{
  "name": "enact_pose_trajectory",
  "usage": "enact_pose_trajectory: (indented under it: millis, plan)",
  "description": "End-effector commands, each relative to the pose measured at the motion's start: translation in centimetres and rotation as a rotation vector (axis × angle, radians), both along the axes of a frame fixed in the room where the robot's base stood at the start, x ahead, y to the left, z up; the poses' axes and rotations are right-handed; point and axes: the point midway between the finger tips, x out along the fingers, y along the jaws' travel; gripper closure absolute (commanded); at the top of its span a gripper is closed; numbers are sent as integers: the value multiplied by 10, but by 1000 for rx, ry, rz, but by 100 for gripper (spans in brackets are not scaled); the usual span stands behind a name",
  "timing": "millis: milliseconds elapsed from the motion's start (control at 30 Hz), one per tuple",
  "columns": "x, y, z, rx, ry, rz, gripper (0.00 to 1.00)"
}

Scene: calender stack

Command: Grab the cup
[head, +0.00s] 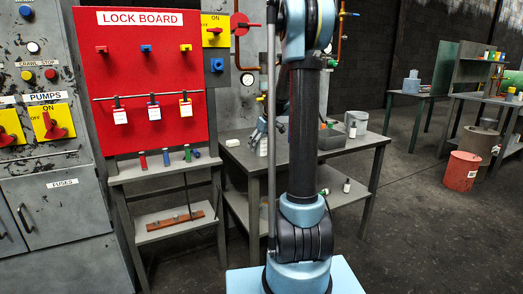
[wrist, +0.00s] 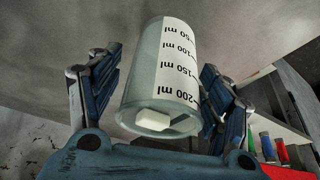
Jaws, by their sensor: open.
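The cup (wrist: 150,80) is a pale translucent cylinder with a white scale marked in ml. In the wrist view it is between the two blue fingers of my gripper (wrist: 160,68), with a gap visible on each side. The gripper is open around it. A small white block (wrist: 153,121) shows at the near end of the cup; I cannot tell whether it is inside. In the head view my gripper (head: 261,133) is low over the grey table, partly behind my arm. A small pale object there (head: 263,147) may be the cup.
The grey table (head: 238,152) also holds a grey bucket (head: 356,123) at its right. The red lock board (head: 150,75) and its narrow shelf (head: 165,168) with several small coloured items stand to the left. A red bin (head: 461,171) stands far right; the floor before it is clear.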

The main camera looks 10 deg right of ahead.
Motion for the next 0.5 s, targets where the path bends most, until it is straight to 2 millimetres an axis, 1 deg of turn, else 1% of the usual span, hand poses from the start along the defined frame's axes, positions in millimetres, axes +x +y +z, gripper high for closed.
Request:
enact_pose_trajectory:
  millis: [33,167,433,467,500]
  plan:
    - [2,1,-6,0,0,0,28]
    - [4,3,-14,0,0,0,28]
    - [5,3,-15,0,0,-1,28]
    - [5,3,-15,-1,-1,0,35]
    - [5,3,-15,0,0,0,44]
